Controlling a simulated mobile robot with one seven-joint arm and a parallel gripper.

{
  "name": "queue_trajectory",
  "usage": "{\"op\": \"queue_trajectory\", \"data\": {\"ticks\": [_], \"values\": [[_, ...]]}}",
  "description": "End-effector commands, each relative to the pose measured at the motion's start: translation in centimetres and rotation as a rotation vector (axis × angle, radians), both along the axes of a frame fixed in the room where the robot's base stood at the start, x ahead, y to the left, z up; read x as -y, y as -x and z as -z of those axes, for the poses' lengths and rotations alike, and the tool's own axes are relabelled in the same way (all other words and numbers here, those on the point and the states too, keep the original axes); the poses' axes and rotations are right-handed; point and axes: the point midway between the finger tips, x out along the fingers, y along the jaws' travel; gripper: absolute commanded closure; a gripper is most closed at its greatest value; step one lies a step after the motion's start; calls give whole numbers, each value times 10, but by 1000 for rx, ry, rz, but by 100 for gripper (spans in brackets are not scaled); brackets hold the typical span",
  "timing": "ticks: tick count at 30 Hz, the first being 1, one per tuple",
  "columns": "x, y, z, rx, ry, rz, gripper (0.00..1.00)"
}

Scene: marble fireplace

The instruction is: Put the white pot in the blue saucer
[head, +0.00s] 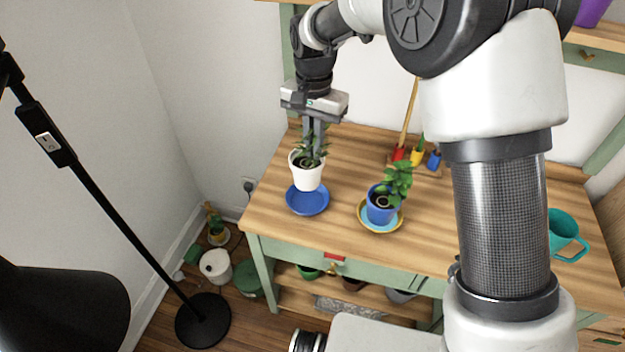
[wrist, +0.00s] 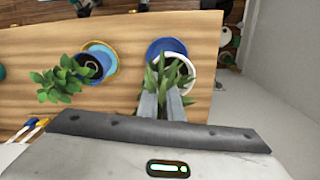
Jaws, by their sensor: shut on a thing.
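The white pot (head: 307,175) holds a leafy plant and is upright in the head view. My gripper (head: 313,150) points down from above and is shut on the pot's rim, its fingers among the leaves. The blue saucer (head: 307,204) lies on the wooden table. The pot's bottom overlaps the saucer's far part in the head view; I cannot tell whether they touch. In the wrist view, my gripper's fingers (wrist: 164,106) reach the white pot (wrist: 191,70), with leaves hiding part of its rim. The blue saucer (wrist: 158,46) shows partly behind it.
A blue pot (head: 379,208) with a plant stands on a yellow-rimmed saucer (head: 366,222) to the right. Small garden tools (head: 416,156) stand at the table's back. A teal mug (head: 563,234) is at the right. A black lamp (head: 90,195) stands left of the table.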

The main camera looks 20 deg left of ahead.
Motion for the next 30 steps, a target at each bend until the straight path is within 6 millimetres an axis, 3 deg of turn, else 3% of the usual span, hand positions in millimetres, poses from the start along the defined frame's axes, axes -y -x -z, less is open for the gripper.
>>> {"op": "queue_trajectory", "data": {"ticks": [3, 17, 29, 30], "values": [[0, 0, 24, -2, 2, 0, 100], [0, 0, 73, -1, 1, 1, 100], [0, 0, 79, 1, -1, 0, 100], [0, 0, 79, 0, 0, 0, 87]]}}
